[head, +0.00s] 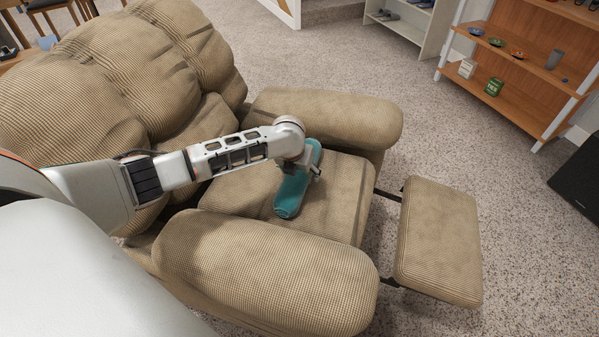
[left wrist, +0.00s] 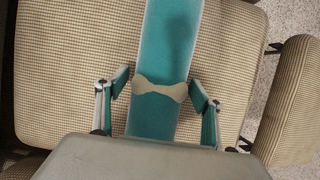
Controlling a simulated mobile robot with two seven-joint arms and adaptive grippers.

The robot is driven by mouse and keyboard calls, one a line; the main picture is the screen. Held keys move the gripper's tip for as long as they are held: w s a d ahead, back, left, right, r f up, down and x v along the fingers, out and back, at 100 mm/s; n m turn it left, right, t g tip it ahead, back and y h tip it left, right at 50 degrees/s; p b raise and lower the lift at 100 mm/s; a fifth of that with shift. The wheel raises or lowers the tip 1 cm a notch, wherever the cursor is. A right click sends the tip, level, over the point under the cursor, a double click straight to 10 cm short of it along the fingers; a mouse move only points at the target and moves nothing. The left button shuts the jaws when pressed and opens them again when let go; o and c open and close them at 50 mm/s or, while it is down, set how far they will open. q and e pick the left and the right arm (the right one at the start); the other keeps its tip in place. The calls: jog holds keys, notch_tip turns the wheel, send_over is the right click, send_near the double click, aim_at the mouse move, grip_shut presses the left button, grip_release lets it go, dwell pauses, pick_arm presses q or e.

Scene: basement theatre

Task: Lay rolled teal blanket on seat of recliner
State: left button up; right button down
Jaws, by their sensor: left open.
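The rolled teal blanket (head: 291,192) lies on the seat (head: 338,207) of the tan recliner, between its two armrests. It also shows in the left wrist view (left wrist: 170,45), with a beige band around its middle. My left gripper (head: 312,172) is directly over the blanket, at the end of the arm coming from the left. In the left wrist view its two fingers (left wrist: 160,92) stand apart on either side of the blanket, near the band, with gaps at the sides. The arm hides part of the blanket in the head view. My right gripper does not show.
The near armrest (head: 265,270) and far armrest (head: 325,117) flank the seat. The raised footrest (head: 438,240) extends to the right. A wooden shelf (head: 530,60) with small items stands at the upper right, and a black box (head: 578,180) at the right edge. Carpet between them is clear.

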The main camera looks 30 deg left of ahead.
pick_arm(q)
jog(key=r, duration=0.1)
jog(key=r+p, duration=0.1)
jog(key=r, duration=0.2)
jog(key=shift+s+d+r, duration=0.1)
jog(key=shift+s+r, duration=0.2)
jog(key=shift+r, duration=0.05)
jog(key=p+v, duration=0.1)
jog(key=v, duration=0.2)
jog(key=p+v, duration=0.2)
jog(key=v, duration=0.1)
jog(key=shift+s+f, duration=0.15)
jog(key=shift+s, duration=0.1)
jog(key=shift+s+d+r+p, duration=0.15)
jog(key=shift+s+r+p, duration=0.2)
jog(key=shift+r, duration=0.1)
jog(key=shift+s, duration=0.1)
jog(key=shift+f, duration=0.1)
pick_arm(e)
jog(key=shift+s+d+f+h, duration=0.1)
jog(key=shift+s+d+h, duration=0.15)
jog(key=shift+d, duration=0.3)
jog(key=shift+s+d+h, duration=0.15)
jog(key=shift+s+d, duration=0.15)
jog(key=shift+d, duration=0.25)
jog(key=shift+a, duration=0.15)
